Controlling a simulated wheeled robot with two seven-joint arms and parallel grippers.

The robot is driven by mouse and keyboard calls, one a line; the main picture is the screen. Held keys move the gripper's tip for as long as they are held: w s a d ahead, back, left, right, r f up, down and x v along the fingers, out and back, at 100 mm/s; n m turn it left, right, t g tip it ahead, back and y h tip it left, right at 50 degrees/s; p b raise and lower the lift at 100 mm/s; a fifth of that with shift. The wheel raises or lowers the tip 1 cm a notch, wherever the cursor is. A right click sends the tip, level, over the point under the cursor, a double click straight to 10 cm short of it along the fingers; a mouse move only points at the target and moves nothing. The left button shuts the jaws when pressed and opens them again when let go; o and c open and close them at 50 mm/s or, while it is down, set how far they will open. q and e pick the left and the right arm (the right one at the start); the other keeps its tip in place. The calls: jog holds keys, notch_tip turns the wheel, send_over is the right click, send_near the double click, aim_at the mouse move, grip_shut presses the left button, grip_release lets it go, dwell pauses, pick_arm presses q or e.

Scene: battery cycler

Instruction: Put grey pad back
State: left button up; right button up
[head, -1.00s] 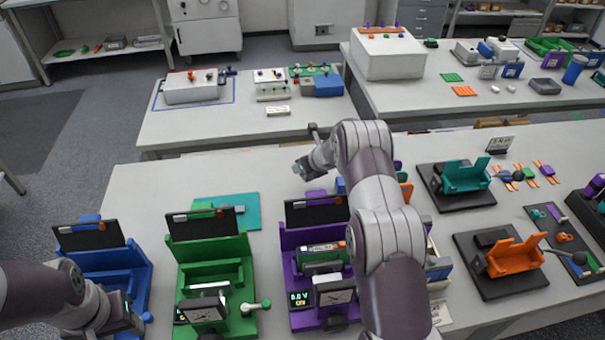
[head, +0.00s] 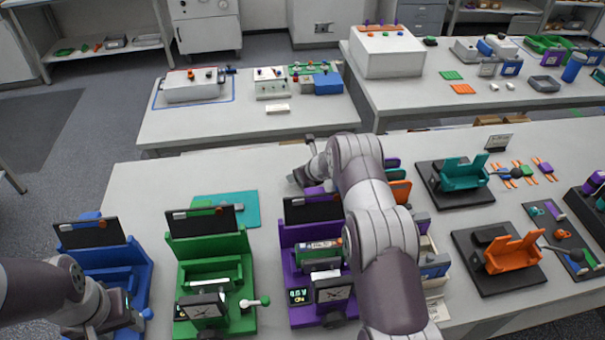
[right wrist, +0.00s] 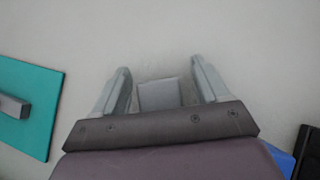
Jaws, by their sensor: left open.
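My right gripper (head: 299,177) is low over the white table, behind the purple cycler (head: 296,262). In the right wrist view its two fingers (right wrist: 159,66) stand apart. A plain grey square piece (right wrist: 158,94) shows between them, with a gap on each side. I cannot tell whether it is the grey pad or part of the gripper. A teal mat (right wrist: 35,120) with a grey block (right wrist: 13,106) on it lies to the left; the mat also shows in the head view (head: 250,207). My left gripper (head: 130,318) is open near the blue cycler (head: 140,272).
A green cycler (head: 243,272) stands between the blue and purple ones. Teal (head: 462,180) and orange (head: 515,257) cradles on black bases stand to the right. My right arm hides part of the table. The table is bare between the teal mat and the right gripper.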

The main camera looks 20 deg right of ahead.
jog(key=shift+r+p, duration=0.3)
jog(key=shift+s+r+b, duration=0.1)
jog(key=shift+s+b, duration=0.1)
jog(key=shift+b, duration=0.1)
jog(key=b+v, duration=0.2)
jog(key=v, duration=0.9)
jog(key=shift+r, duration=0.25)
jog(key=shift+s, duration=0.15)
